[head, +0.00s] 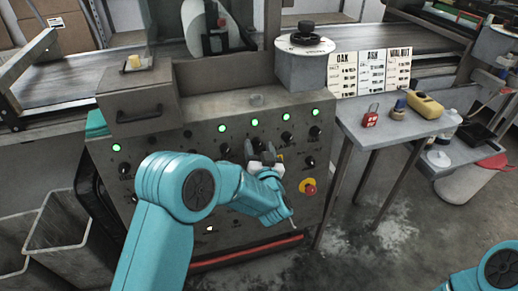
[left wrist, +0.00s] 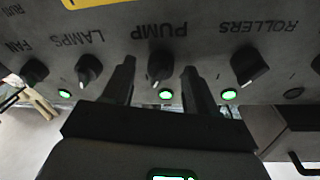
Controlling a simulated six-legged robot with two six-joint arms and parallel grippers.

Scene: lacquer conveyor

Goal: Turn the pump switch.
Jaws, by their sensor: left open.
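The pump switch (left wrist: 161,66) is a dark rotary knob by the word PUMP, which reads upside down in the left wrist view. My left gripper (left wrist: 159,70) is open, with one finger to each side of the knob in that view. I cannot tell whether either finger touches it. A green lamp (left wrist: 165,94) glows by the knob. In the head view my left gripper (head: 263,155) is at the front of the grey control panel (head: 165,165) and hides the pump switch. My right gripper is out of view.
The lamps knob (left wrist: 88,69) and rollers knob (left wrist: 248,66) flank the pump switch. A side table (head: 385,128) with a red padlock (head: 370,117) and a yellow tool (head: 425,105) stands at right.

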